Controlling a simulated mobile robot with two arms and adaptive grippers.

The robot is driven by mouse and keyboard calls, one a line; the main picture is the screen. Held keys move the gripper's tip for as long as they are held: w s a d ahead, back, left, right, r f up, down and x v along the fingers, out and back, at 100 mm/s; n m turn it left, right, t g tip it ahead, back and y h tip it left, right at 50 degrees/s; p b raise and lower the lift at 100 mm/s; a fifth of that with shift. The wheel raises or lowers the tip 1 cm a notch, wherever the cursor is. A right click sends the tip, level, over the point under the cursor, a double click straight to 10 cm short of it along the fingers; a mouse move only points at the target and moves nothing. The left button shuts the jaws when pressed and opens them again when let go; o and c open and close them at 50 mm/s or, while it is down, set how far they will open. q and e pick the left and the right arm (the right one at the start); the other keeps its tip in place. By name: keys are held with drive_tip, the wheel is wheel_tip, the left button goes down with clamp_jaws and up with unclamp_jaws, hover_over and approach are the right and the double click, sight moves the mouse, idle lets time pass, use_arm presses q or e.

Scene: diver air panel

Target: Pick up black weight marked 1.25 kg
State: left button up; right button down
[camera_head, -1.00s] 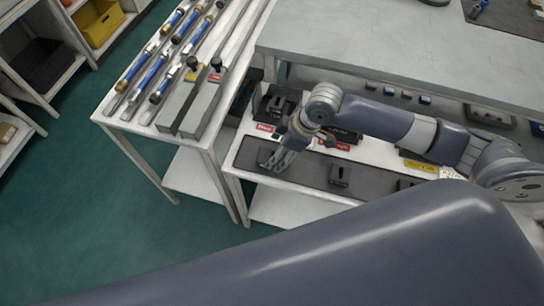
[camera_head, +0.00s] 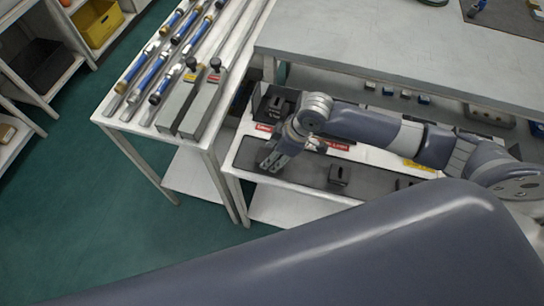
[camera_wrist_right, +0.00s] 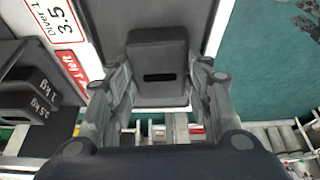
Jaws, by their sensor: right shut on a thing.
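A black block-shaped weight with a dark slot (camera_wrist_right: 158,62) sits between the two fingers of my right gripper (camera_wrist_right: 158,88) in the right wrist view. The fingers are shut on its sides. No marking shows on its visible face, so I cannot read its mass. In the head view my right gripper (camera_head: 270,164) points down at the left end of the dark mat (camera_head: 308,173), and its fingers largely hide the weight. I cannot tell whether the weight touches the mat. My left gripper is out of view.
Another black weight (camera_head: 339,175) stands on the mat to the right. In the right wrist view, weights marked 1 kg (camera_wrist_right: 35,78) and 0.5 kg (camera_wrist_right: 38,108) stand at the left, near red-and-white labels (camera_wrist_right: 72,72). A grey tabletop (camera_head: 400,45) overhangs behind. A rack table (camera_head: 135,128) stands left.

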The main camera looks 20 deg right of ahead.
drive_tip(key=shift+w+a+r, duration=0.1)
drive_tip(key=shift+w+r, duration=0.05)
drive_tip(key=shift+r, duration=0.05)
